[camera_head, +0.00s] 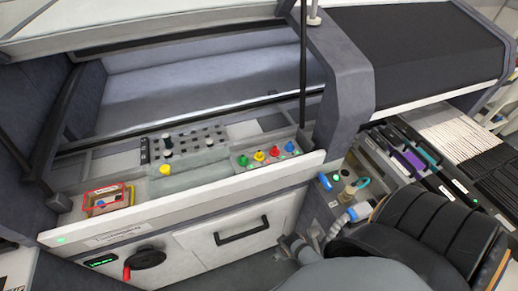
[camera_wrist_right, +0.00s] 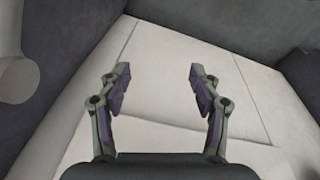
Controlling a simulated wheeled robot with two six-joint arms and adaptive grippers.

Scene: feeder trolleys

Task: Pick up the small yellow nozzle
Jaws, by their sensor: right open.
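A small yellow piece (camera_head: 165,170), which looks like the nozzle, stands on the pale ledge in the head view, at the front left of a clear tray (camera_head: 196,157). A rack with dark holes and a few upright nozzles (camera_head: 190,140) is behind it. Another yellow top (camera_head: 259,156) is in a row of coloured tops to the right. My right gripper (camera_wrist_right: 158,82) is open and empty in the right wrist view, over pale panels, with no nozzle between its fingers. My left gripper is in neither view.
A red and yellow box (camera_head: 107,197) sits at the ledge's left end. A grey upright post (camera_head: 345,85) rises right of the ledge. A trolley front with a black handle (camera_head: 241,230) is below. Feeders (camera_head: 410,160) line the right side.

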